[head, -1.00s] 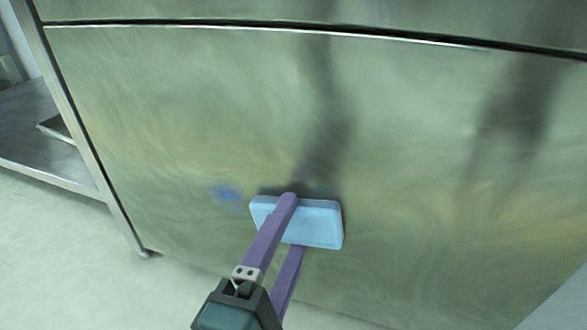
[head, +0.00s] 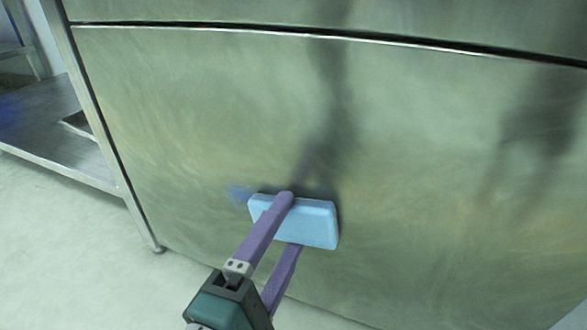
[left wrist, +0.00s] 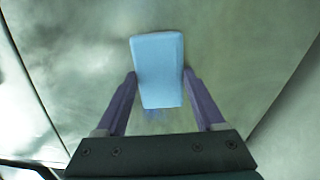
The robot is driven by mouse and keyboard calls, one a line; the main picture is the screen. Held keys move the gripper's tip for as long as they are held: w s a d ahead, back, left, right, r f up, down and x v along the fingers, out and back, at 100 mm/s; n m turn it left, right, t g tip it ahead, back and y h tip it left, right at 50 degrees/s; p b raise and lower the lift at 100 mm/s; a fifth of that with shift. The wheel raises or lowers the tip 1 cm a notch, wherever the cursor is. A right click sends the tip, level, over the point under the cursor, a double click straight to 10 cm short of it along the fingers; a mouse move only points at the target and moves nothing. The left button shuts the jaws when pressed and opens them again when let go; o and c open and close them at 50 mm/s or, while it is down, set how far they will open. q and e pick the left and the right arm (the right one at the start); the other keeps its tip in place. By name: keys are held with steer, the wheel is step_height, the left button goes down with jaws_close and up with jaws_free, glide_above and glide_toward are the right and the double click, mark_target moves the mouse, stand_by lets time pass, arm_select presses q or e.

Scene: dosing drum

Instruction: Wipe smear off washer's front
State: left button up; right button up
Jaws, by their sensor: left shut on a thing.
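The washer's front (head: 420,180) is a brushed metal panel that fills most of the head view. A blue smear (head: 239,193) shows on it, just left of a light blue sponge (head: 318,224). In the left wrist view a faint blue patch of the smear (left wrist: 155,114) shows at the sponge's lower end. My left gripper (head: 290,220), with purple fingers, is shut on the sponge (left wrist: 158,70) and holds it at the panel. I cannot tell whether the sponge presses on the metal. Part of the smear may be hidden behind the sponge. My right gripper is not in view.
A metal table with a lower shelf (head: 50,130) stands at the left, beside the washer. A dark seam (head: 300,33) runs across the panel's top. Pale floor (head: 60,230) is clear at the lower left. Dark shadows fall on the panel.

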mark_target(239, 197)
arm_select(q)
steer(key=shift+w+a, duration=0.35)
steer(key=shift+a, duration=0.45)
steer(key=shift+a, duration=0.15)
steer(key=shift+w+a, duration=0.3)
steer(key=shift+a, duration=0.5)
steer(key=shift+w+a, duration=0.35)
steer(key=shift+a, duration=0.5)
steer(key=shift+w+a+b, duration=0.15)
steer(key=shift+w+a, duration=0.05)
steer(key=shift+a, duration=0.3)
steer(key=shift+w+a+b, duration=0.15)
steer(key=shift+a, duration=0.3)
